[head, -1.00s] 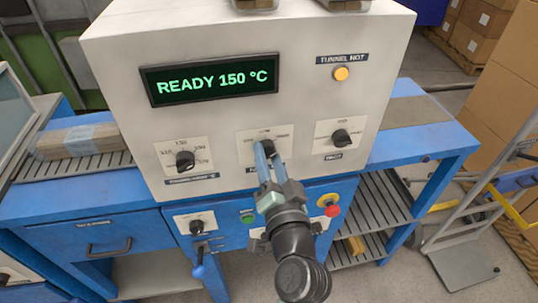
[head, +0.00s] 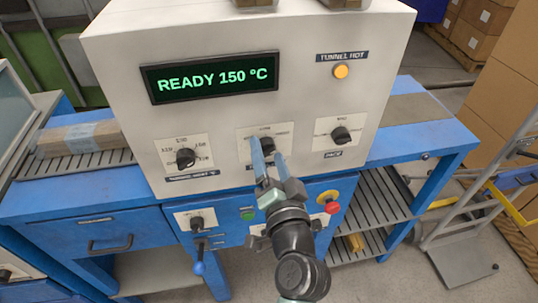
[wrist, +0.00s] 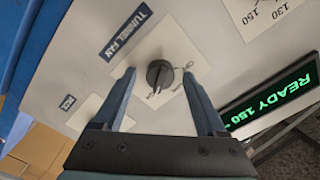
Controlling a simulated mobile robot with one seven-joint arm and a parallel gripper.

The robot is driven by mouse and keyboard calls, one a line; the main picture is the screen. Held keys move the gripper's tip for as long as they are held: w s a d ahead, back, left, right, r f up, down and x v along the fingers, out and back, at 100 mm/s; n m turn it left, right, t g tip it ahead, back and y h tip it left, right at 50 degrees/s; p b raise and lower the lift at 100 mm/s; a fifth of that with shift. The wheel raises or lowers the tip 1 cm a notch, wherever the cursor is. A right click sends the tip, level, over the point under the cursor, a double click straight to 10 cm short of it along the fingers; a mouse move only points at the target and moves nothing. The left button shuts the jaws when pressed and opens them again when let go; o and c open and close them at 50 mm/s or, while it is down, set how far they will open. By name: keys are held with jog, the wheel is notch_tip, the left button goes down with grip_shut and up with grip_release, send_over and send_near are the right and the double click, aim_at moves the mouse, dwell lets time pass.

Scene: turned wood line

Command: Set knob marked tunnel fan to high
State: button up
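The tunnel fan knob (wrist: 159,74) is black and round with a raised grip bar, on a pale plate of the white panel. Its label (wrist: 126,37) reads TUNNEL FAN in the wrist view. The bar's lower end is near small lettering that I cannot read clearly. In the head view the knob (head: 267,143) is the middle one of the row and partly hidden by my fingers. My gripper (wrist: 159,76) is open, with one blue finger on each side of the knob and visible gaps. It also shows in the head view (head: 268,149).
A temperature knob (head: 186,158) is to the left and the pack knob (head: 340,134) to the right. The display (head: 210,79) reads READY 150 °C. An amber lamp (head: 341,72) is labelled TUNNEL HOT. A red button (head: 332,207) and another knob (head: 197,223) sit lower.

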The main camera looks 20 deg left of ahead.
jog(key=b+v, duration=0.2)
jog(key=v, duration=1.1)
jog(key=shift+b, duration=0.3)
